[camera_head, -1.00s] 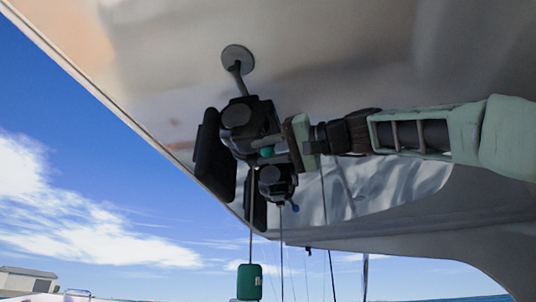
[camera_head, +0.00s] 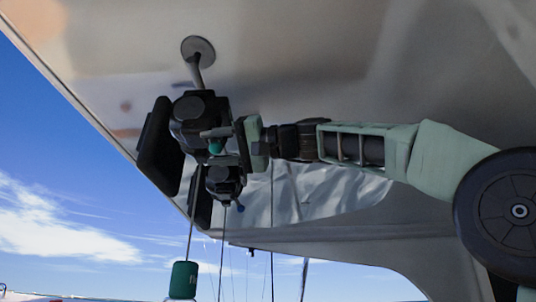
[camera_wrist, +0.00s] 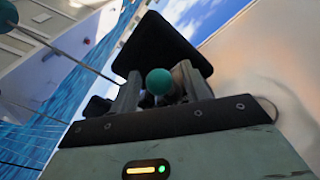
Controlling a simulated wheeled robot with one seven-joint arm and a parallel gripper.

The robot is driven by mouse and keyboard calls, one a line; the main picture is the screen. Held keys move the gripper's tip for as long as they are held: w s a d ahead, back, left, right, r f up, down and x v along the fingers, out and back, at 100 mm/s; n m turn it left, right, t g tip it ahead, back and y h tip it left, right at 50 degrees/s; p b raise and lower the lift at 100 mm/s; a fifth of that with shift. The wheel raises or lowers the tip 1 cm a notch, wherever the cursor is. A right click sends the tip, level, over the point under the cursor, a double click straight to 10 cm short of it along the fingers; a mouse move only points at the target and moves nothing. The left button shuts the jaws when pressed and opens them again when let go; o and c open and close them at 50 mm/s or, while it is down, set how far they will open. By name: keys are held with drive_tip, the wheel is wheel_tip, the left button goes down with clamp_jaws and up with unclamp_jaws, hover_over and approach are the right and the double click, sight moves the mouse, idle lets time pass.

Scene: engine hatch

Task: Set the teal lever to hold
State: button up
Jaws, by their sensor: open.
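The teal lever shows as a teal ball knob (camera_head: 215,147) on the side of a black block (camera_head: 195,112) that hangs from the pale overhead surface. In the wrist view the teal knob (camera_wrist: 159,82) sits between the fingers, with a grey cylindrical part behind it. My gripper (camera_head: 213,138) reaches in from the right; its green-grey palm is close to the block. In the wrist view my gripper (camera_wrist: 160,88) is open, with one finger on each side of the knob. I cannot tell whether either finger touches it. No hold marking is legible.
A round ceiling mount (camera_head: 198,50) carries the block. Black plates (camera_head: 160,150) stand at its left. A lower black block (camera_head: 224,180) has a small blue knob (camera_head: 240,207). Thin lines run down, one with a green cylinder (camera_head: 183,280). Open sky lies left.

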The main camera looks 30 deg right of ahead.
drive_tip(key=b+v, duration=0.5)
drive_tip(key=v, duration=1.2)
drive_tip(key=shift+s, duration=0.15)
